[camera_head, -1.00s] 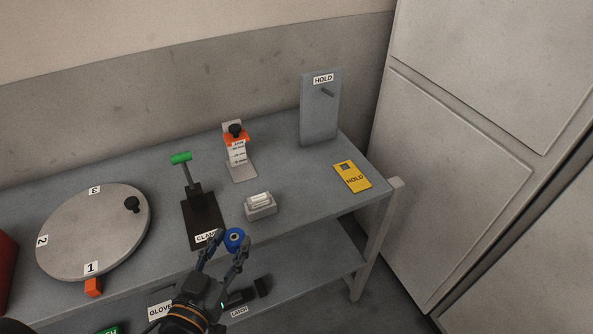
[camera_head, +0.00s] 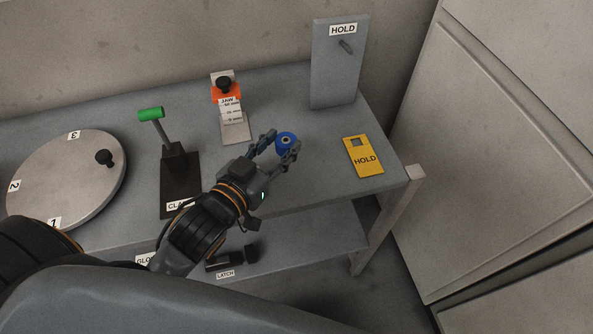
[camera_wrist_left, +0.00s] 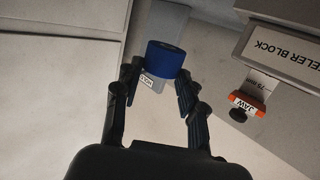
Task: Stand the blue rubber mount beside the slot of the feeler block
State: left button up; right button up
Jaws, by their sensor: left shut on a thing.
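The blue rubber mount (camera_head: 286,140) is a short blue cylinder with a hole in its end. My left gripper (camera_head: 279,146) is shut on it and holds it over the grey bench. In the left wrist view the mount (camera_wrist_left: 165,58) sits between the fingertips (camera_wrist_left: 160,76). The feeler block (camera_wrist_left: 285,52), a grey block with a printed label, is at the upper right of the wrist view, apart from the mount. My right gripper is not in view.
An orange-topped jaw gauge (camera_head: 228,100) and a green-handled clamp (camera_head: 172,165) stand left of the gripper. An upright HOLD plate (camera_head: 338,75) is behind it. A round numbered disc (camera_head: 65,175) is far left. Bench between gripper and tag is clear.

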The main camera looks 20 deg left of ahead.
aim_at(295, 173)
pick_arm(q)
jog(key=shift+w+d+f, duration=0.35)
jog(key=shift+d+f, duration=0.05)
jog(key=shift+f, duration=0.2)
jog(key=shift+w+d+f, duration=0.35)
jog(key=shift+f, duration=0.25)
jog(key=shift+w+d+f, duration=0.15)
jog(key=shift+f, duration=0.15)
jog(key=shift+w+d+f, duration=0.15)
jog(key=shift+f, duration=0.1)
jog(key=f, duration=0.3)
jog(key=shift+w+d+f, duration=0.15)
jog(key=shift+d+f, duration=0.05)
jog(key=shift+f, duration=0.35)
jog(key=o, duration=1)
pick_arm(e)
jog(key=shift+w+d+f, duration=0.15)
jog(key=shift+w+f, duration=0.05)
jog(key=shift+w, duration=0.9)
pick_arm(q)
jog(key=shift+r, duration=0.1)
